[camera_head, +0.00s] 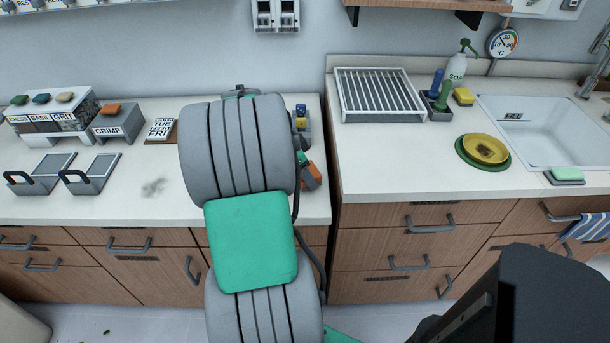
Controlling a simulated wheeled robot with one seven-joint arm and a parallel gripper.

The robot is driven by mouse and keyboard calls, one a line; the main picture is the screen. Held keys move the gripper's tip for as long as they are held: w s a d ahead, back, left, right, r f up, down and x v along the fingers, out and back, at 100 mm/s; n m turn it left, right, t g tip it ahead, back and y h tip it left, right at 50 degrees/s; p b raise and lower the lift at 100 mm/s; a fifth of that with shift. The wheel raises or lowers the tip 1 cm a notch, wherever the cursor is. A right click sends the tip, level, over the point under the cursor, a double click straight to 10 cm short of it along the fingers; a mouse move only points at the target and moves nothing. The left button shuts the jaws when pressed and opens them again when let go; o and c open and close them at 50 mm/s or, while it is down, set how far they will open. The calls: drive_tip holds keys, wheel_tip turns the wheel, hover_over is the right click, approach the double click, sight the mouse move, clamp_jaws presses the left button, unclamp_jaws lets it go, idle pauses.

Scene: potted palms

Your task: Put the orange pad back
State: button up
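An orange-brown pad (112,108) lies on top of the grey block marked CRIMP (119,123), at the left of the counter. A brighter orange piece (311,176) shows just right of my arm, partly hidden by it; I cannot tell whether it is a pad. A tan-orange pad (64,97) sits on the labelled stone-like rack (55,120), beside a teal pad (41,98) and a green pad (19,100). My large grey and green arm fills the middle of the view. My gripper cannot be made out.
Two grey handled tools (91,174) and a small day sign (161,128) are on the left counter. Blue and yellow items (301,118) show beside my arm. At right are a drying rack (380,95), soap bottle (457,68), yellow bowl (485,148) and sink (545,140). The left counter's front is mostly clear.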

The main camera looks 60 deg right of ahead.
drive_tip(key=shift+f, duration=0.5)
drive_tip(key=o, duration=1.3)
drive_tip(key=shift+r, duration=0.15)
drive_tip(key=p+v, duration=0.1)
drive_tip(key=v, duration=1.1)
drive_tip(key=shift+s+d, duration=0.1)
